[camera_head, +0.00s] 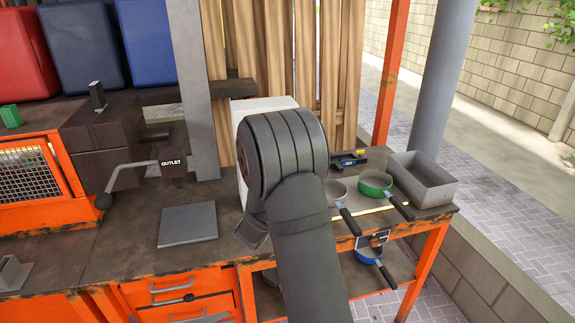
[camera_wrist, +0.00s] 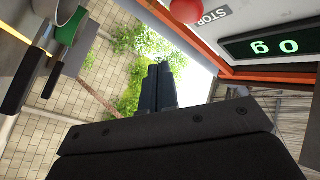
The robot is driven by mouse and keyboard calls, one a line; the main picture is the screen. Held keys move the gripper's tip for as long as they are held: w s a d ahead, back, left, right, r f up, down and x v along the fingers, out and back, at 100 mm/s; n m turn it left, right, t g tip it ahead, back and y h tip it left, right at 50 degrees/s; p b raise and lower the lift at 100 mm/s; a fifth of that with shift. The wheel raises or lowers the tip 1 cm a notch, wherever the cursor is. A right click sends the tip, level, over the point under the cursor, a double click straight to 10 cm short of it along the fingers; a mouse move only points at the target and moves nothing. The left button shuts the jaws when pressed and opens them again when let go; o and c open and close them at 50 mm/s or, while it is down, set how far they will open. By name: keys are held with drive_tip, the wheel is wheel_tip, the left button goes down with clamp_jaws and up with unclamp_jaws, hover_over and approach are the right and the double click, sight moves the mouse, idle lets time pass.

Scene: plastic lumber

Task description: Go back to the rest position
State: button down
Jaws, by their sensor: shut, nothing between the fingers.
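My gripper (camera_wrist: 158,82) shows in the wrist view with its two dark fingers together and nothing between them. The wrist is tilted, so the fingers point toward the wall and greenery. In the head view my bent arm fills the middle, and the fingertips cannot be made out behind it. A white machine (camera_head: 268,104) stands partly hidden behind my arm. In the wrist view its face carries a green display (camera_wrist: 268,45) reading 0 g, a STOP label and a red button (camera_wrist: 187,10), close to the right of the fingers.
A green pan (camera_head: 375,183), another pan (camera_head: 335,188) and a grey bin (camera_head: 421,180) are right of my arm. A blue pan (camera_head: 367,253) is on the lower shelf. A flat grey plate (camera_head: 188,224) lies left, beside clear bench. A grey post (camera_head: 192,90) stands behind.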

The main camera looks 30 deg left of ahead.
drive_tip(key=shift+a, duration=0.1)
drive_tip(key=s+d, duration=0.2)
drive_tip(key=d, duration=0.1)
drive_tip(key=shift+s, duration=0.35)
idle(0.3)
drive_tip(key=shift+a, duration=0.1)
